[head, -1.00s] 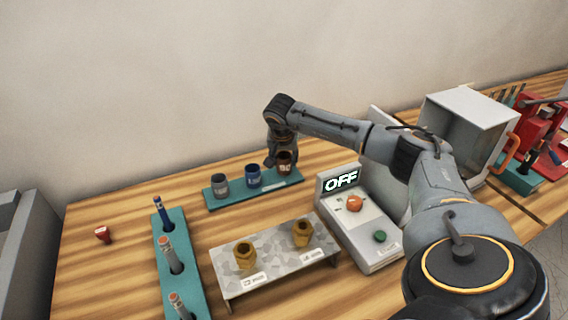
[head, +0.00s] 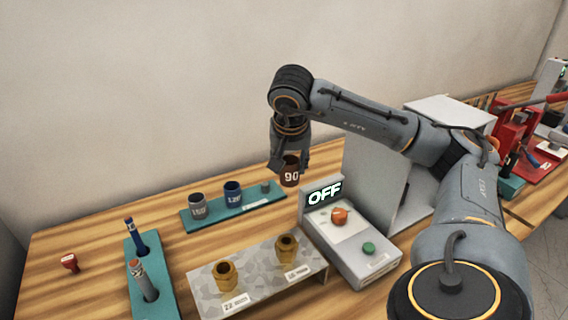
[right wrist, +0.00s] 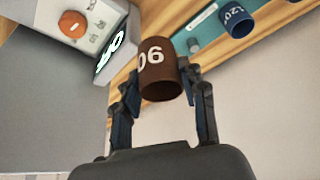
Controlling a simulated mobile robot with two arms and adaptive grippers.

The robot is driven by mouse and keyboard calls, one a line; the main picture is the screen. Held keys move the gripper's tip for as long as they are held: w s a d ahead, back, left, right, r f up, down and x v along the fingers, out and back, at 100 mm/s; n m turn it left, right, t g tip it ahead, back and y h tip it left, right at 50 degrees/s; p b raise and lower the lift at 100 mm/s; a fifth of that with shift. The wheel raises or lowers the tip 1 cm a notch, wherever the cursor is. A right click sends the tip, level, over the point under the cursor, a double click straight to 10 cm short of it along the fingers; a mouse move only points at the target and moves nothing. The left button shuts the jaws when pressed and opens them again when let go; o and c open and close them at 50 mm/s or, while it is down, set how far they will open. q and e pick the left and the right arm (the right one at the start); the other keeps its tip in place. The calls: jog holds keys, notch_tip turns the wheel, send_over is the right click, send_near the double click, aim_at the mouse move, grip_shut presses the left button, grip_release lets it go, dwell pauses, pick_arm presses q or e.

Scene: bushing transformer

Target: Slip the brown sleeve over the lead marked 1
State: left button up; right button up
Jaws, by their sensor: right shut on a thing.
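The brown sleeve (head: 291,176), marked 90, is in my right gripper (head: 291,164), above the right end of the teal sleeve rack (head: 250,205). In the right wrist view the sleeve (right wrist: 158,72) sits between the two fingers, its open end towards the camera. I cannot read a mark 1 on either. My left gripper is out of view.
A grey sleeve (head: 198,207) and a blue sleeve (head: 233,195) stay on the rack. Two brass fittings (head: 227,276) (head: 287,249) stand on a speckled plate (head: 260,270). A control box (head: 352,248) reads OFF. A small red item (head: 69,263) lies at the left.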

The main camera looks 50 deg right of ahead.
notch_tip(320, 180, up, 4)
jog(key=p, duration=0.3)
jog(key=shift+r, duration=0.1)
